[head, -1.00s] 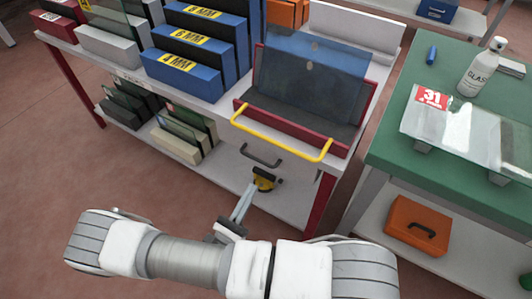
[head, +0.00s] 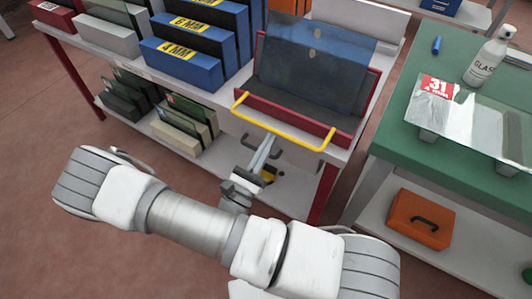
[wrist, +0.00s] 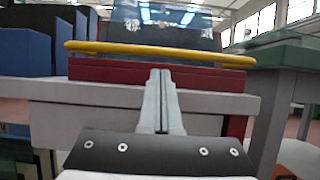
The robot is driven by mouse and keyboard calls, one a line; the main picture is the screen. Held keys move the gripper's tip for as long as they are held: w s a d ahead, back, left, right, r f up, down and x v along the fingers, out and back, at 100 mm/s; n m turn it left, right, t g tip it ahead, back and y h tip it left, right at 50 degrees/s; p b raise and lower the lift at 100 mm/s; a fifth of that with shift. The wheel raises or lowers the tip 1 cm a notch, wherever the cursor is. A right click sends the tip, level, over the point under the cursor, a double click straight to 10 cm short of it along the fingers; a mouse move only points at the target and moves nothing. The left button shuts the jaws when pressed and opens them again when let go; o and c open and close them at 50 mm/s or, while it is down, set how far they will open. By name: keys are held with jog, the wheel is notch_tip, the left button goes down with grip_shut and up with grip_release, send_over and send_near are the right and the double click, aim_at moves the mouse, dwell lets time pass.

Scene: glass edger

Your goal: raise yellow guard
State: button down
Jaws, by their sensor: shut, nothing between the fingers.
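The yellow guard is a bar-like handle (head: 284,124) with bent ends along the front of a dark red frame (head: 300,119). A translucent blue-grey panel (head: 312,62) leans behind it. In the wrist view the yellow bar (wrist: 160,53) runs across the upper picture, above and beyond my fingertips. My gripper (head: 268,143) is just below and in front of the bar, pointing at the bench front. Its fingers (wrist: 162,74) are together with nothing between them. In the wrist view the tips overlap the red frame; I cannot tell whether they touch it.
Blue racks marked in MM (head: 180,63) stand left of the guard. A green table (head: 388,140) on the right carries a glass sheet (head: 480,122) and a spray bottle (head: 489,56). An orange case (head: 420,219) sits on its lower shelf. A dark drawer handle (head: 258,150) is below the bar.

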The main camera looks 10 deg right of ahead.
jog(key=shift+r, duration=0.4)
jog(key=shift+r, duration=0.15)
jog(key=shift+s+a+r+p, duration=0.1)
jog(key=shift+r+p, duration=0.1)
jog(key=shift+p, duration=0.65)
